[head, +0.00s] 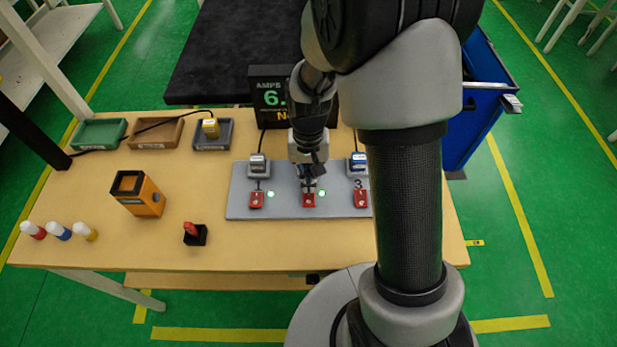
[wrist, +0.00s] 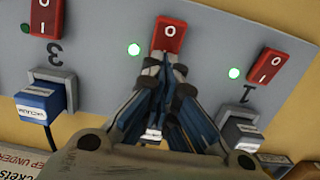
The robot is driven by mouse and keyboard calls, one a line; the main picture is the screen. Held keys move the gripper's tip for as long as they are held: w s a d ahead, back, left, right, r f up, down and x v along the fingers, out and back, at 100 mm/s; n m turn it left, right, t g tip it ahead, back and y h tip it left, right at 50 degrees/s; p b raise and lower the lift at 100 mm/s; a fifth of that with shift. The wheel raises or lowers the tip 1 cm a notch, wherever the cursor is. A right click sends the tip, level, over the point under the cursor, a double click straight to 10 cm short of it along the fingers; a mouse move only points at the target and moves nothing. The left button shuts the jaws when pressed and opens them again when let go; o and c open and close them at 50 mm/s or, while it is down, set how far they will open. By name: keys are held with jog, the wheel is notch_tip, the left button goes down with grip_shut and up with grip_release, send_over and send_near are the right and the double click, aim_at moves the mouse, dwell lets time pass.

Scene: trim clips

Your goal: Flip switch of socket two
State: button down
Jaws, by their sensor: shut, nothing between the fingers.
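The red rocker switch of socket two (head: 308,201) is in the middle of the grey panel (head: 238,205); it also shows in the wrist view (wrist: 169,33). My gripper (head: 309,187) is shut and empty, pointing down at this switch. The green light beside switch two (wrist: 134,49) is lit. The gripper hides the number two and most of socket two's plug; a white label (wrist: 153,133) shows between the fingers.
Switch one (head: 256,200) has a lit light (head: 270,194); switch three (wrist: 46,17) has a dark one (wrist: 25,28). A grey plug (head: 259,166) and blue plug (head: 358,164) flank the gripper. The AMPS display (head: 270,92) stands behind. An orange box (head: 145,197) is left.

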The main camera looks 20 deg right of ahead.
jog(key=shift+r, duration=0.45)
notch_tip(320, 180, up, 14)
jog(key=w+p, duration=0.2)
jog(key=p, duration=0.4)
jog(key=shift+w+d+f+p, duration=0.15)
jog(key=shift+w+d+p, duration=0.2)
jog(key=shift+w+d, duration=0.1)
jog(key=s+r+n+t+b, duration=0.1)
jog(key=s+r+n+t, duration=0.15)
jog(key=s+r, duration=0.7)
jog(key=s+r+t, duration=0.1)
jog(key=s+r, duration=0.1)
jog(key=s, duration=0.3)
jog(key=s+a+r+n+t+b, duration=0.1)
jog(key=s+r+t, duration=0.1)
jog(key=s, duration=0.3)
jog(key=shift+s+a, duration=0.2)
jog(key=shift+a, duration=0.05)
